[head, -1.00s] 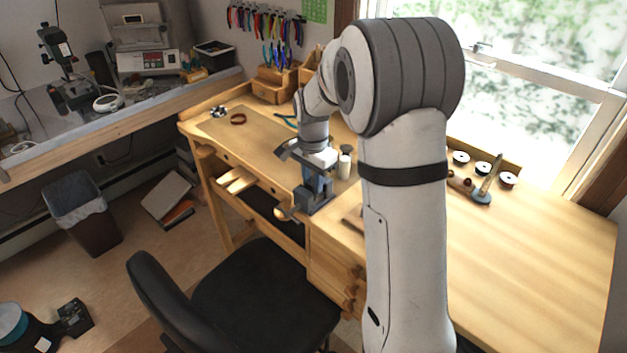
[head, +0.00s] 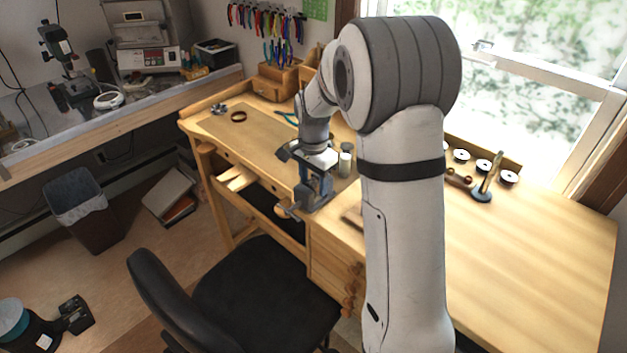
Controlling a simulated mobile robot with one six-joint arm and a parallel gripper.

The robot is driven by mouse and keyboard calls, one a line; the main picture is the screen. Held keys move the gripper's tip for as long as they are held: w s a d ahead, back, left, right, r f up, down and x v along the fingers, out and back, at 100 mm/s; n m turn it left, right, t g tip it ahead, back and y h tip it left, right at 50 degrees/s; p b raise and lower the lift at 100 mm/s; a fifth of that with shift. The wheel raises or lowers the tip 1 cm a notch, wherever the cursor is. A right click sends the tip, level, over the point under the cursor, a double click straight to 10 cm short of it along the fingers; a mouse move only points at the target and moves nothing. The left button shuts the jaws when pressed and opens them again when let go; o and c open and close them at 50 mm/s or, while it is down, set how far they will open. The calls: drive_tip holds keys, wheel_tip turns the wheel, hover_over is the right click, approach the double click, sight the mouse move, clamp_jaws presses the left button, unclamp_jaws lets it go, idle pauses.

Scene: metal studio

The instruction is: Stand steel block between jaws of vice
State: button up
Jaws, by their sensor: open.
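The blue-grey vice (head: 316,194) is fixed at the front edge of the wooden workbench, near the middle of the head view. My gripper (head: 308,160) is directly above the vice, pointing down, very close to its top. Its jaws are open. The vice's jaws are largely hidden by my gripper. I cannot make out the steel block, and I cannot tell whether it is between the vice jaws or hidden behind my gripper.
A small pale jar (head: 345,162) stands just right of the vice. A black chair (head: 250,300) is in front of the bench. Several spools (head: 484,167) and a hammer-like tool (head: 489,182) lie right of my arm. The bench's right end (head: 540,250) is clear.

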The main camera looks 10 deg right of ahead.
sight(314, 182)
wheel_tip(314, 182, up, 12)
drive_tip(key=b, duration=0.1)
drive_tip(key=s+f+n+t, duration=0.1)
drive_tip(key=s+n+t, duration=0.2)
drive_tip(key=s+n, duration=0.8)
drive_tip(key=s, duration=1.5)
drive_tip(key=shift+f, duration=0.4)
